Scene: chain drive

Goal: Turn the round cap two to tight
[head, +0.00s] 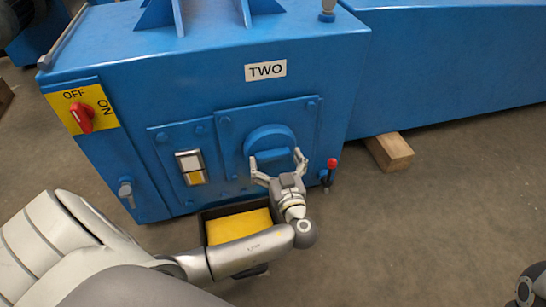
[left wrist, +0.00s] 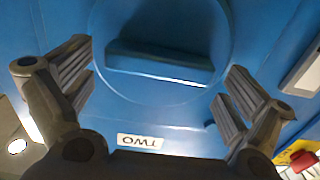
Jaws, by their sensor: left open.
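The round blue cap (head: 270,136) sits on a plate on the front of the blue housing, below a white label reading TWO (head: 266,70). In the left wrist view the cap (left wrist: 190,96) shows a raised straight grip bar (left wrist: 160,66) across its face. My left gripper (head: 275,162) is open in front of the cap, one finger towards each side. In the wrist view its fingers (left wrist: 155,95) stand apart on either side of the bar, with visible gaps to it.
A red OFF/ON switch (head: 83,117) on a yellow plate is at the housing's left. A red-knobbed lever (head: 331,165) stands just right of my gripper. A dark box with a yellow block (head: 238,226) lies below. A wood block (head: 390,152) supports the right housing.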

